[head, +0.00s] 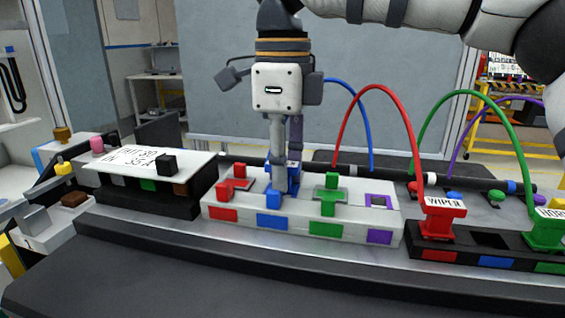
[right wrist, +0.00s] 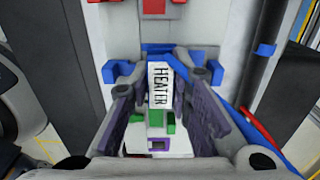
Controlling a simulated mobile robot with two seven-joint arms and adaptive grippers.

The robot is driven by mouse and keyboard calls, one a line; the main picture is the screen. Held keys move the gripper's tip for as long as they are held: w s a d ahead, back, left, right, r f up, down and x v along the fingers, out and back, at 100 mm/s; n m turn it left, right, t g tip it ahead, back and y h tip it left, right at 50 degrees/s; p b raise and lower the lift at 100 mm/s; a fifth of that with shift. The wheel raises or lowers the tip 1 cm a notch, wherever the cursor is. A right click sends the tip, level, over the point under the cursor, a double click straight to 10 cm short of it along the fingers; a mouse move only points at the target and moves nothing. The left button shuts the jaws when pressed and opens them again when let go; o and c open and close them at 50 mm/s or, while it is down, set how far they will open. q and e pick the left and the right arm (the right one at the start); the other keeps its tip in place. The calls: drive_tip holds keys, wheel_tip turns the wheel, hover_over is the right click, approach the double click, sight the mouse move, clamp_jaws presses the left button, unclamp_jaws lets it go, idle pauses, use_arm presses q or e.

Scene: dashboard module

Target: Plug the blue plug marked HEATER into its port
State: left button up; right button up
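The blue HEATER plug (right wrist: 160,84) sits between the fingers of my right gripper (right wrist: 163,78), its white label facing the right wrist camera. In the head view my right gripper (head: 287,182) points straight down over the white port block (head: 335,224), at the blue-marked port (head: 274,198). Its fingers appear closed on the plug's sides. The plug (head: 293,168) is mostly hidden behind a finger; it is at or just above the port, and I cannot tell how deep it sits. A blue cable (head: 352,92) arcs behind the gripper to the right. My left gripper is not in view.
The block also has red (head: 235,184), green (head: 328,195) and purple (head: 378,201) ports. A black holder (head: 440,255) at right carries the red WIPER plug (head: 441,216) and a green plug (head: 547,230). A white-topped box (head: 190,165) stands close at left.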

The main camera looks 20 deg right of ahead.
drive_tip(key=shift+o, duration=1.4)
drive_tip(key=shift+f, duration=0.1)
drive_tip(key=shift+s+a, duration=0.1)
wheel_tip(320, 180, up, 12)
